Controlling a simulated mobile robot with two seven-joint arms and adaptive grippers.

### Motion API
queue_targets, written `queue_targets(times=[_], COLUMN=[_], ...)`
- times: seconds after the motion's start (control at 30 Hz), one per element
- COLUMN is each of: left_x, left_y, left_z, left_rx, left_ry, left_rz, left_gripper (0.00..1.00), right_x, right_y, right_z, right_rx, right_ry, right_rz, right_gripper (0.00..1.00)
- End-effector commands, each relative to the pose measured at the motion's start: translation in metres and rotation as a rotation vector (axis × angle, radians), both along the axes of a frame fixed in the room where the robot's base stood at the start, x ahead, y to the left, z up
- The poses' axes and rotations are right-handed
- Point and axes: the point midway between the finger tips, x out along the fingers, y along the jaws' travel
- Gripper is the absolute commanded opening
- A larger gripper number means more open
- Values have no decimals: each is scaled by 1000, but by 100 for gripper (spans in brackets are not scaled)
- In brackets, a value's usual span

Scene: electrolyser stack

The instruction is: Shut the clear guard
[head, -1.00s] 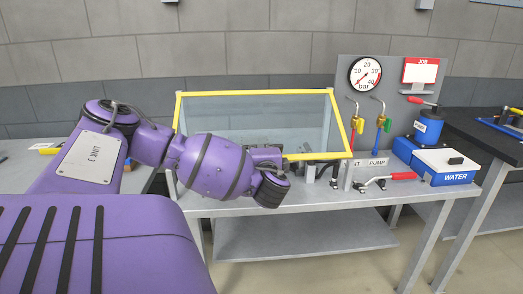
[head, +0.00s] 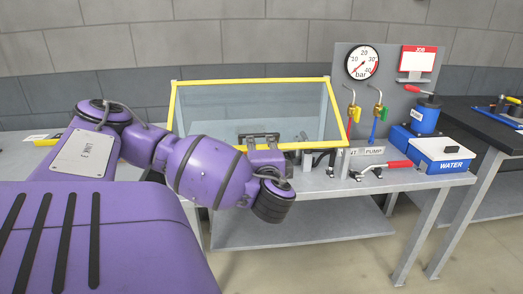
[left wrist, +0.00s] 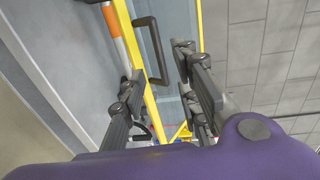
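The clear guard (head: 215,110) is a see-through panel in a yellow frame over the grey bench. Its frame slopes from a far bar to a nearer, lower bar (head: 310,146); I cannot tell how far it stands open. My left gripper (head: 260,137) is at the near bar, partly hidden behind my purple wrist. In the left wrist view its two dark fingers (left wrist: 162,90) are apart. A dark handle (left wrist: 155,50) on the yellow frame (left wrist: 130,50) shows between them, with no grip on it visible. My right gripper is not in view.
A panel with a pressure gauge (head: 362,62) and red and blue valves stands right of the guard. A red-handled clamp (head: 385,167) and a blue-white water box (head: 445,155) are on the bench's right side. Bare bench top (head: 320,184) lies in front.

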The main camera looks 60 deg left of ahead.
Motion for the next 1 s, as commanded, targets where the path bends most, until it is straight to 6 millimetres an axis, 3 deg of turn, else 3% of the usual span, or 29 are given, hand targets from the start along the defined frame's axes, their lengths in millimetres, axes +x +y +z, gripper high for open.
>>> queue_targets(times=[0.1,0.27,0.9,1.0], left_x=[-8,-13,-14,-6], left_y=[-17,-27,-28,-33], left_z=[2,3,3,0], left_rx=[-2,-1,2,-3], left_ry=[-2,-1,2,24], left_rz=[-2,-1,0,-42], left_gripper=[30,30,30,30], right_x=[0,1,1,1], right_y=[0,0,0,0], right_z=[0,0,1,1], right_rx=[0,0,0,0], right_ry=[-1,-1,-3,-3], right_rz=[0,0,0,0], right_gripper=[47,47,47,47])
